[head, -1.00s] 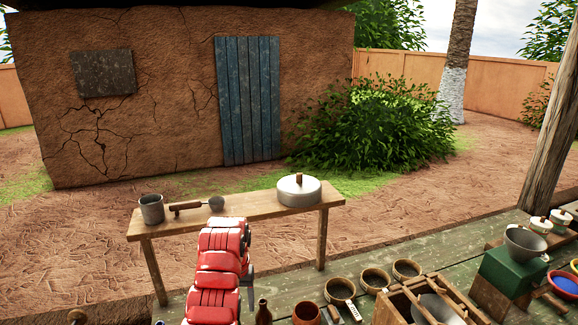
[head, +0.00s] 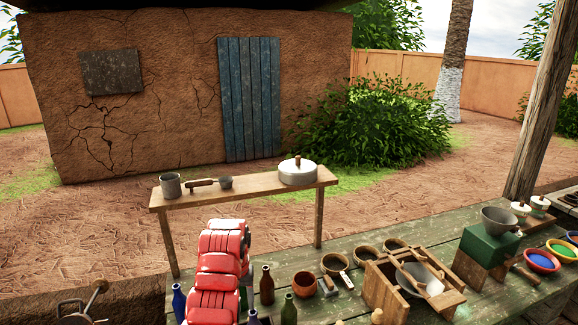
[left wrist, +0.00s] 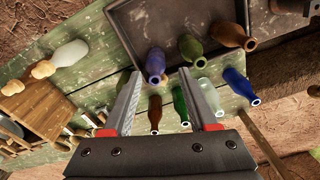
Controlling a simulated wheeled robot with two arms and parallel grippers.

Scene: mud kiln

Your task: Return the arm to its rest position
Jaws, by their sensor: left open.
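My left arm rises as red links (head: 218,270) at the bottom centre of the head view. Its gripper cannot be made out there. In the left wrist view the left gripper (left wrist: 160,76) is open, with its two grey fingers apart and nothing held between them. It points down over the green table (left wrist: 105,75), above several glass bottles, including a green bottle (left wrist: 181,104) and a dark bottle (left wrist: 155,112). My right gripper shows in neither view.
A small bench (head: 262,187) holds a grey cup (head: 171,186), a ladle (head: 207,185) and a lidded pot (head: 298,174). Bowls, a wooden frame (head: 385,290) and a green block (head: 490,246) crowd the table at right.

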